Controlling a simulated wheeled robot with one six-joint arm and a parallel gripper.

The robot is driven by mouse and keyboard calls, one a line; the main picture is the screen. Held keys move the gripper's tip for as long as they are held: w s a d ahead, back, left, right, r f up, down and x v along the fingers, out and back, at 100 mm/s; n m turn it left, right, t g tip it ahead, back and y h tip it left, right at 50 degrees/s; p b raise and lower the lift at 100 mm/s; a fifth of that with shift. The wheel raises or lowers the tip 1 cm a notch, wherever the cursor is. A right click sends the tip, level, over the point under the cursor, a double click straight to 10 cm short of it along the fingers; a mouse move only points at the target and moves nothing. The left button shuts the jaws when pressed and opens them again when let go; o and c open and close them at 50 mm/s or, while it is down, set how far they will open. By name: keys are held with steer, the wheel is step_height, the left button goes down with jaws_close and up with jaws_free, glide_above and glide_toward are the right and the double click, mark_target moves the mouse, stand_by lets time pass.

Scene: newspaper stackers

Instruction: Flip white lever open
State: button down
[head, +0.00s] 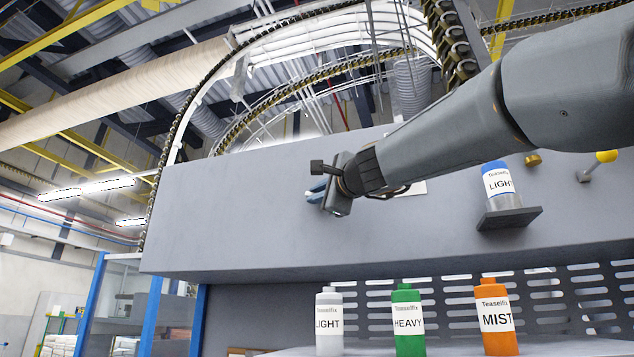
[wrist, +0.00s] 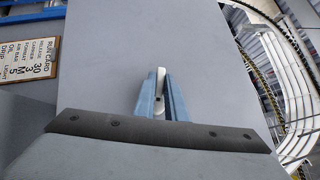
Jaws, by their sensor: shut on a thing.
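The white lever (wrist: 161,77) stands out from the grey machine panel (wrist: 112,60) in the middle of the wrist view. My gripper (wrist: 161,96) has blue fingers, one on each side of the lever, and is shut on it. In the head view my gripper (head: 317,191) is against the grey panel (head: 235,200), with my arm reaching in from the upper right. I cannot tell the lever's exact angle.
A blue-capped LIGHT container (head: 498,180) sits on a dark bracket (head: 510,218), near a yellow-knobbed lever (head: 607,156). LIGHT (head: 329,322), HEAVY (head: 408,320) and MIST (head: 495,318) bottles stand below the panel. A run card (wrist: 27,57) is left in the wrist view. The panel's left part is clear.

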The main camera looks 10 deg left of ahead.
steer(key=shift+r+n+g+p, duration=0.2)
steer(key=shift+n+g+p, duration=0.15)
steer(key=shift+p, duration=0.55)
steer(key=n+p, duration=0.1)
steer(key=p, duration=0.1)
steer(key=g+p, duration=0.1)
steer(key=p, duration=0.2)
steer(key=shift+f+n+h, duration=0.25)
steer(key=shift+n+h, duration=0.1)
steer(key=shift+h, duration=0.05)
steer(key=shift+f+g+p, duration=0.25)
steer(key=shift+p, duration=0.15)
steer(key=c, duration=1.8)
jaws_free()
steer(key=shift+a, duration=0.1)
steer(key=b+v, duration=0.3)
steer(key=v, duration=0.5)
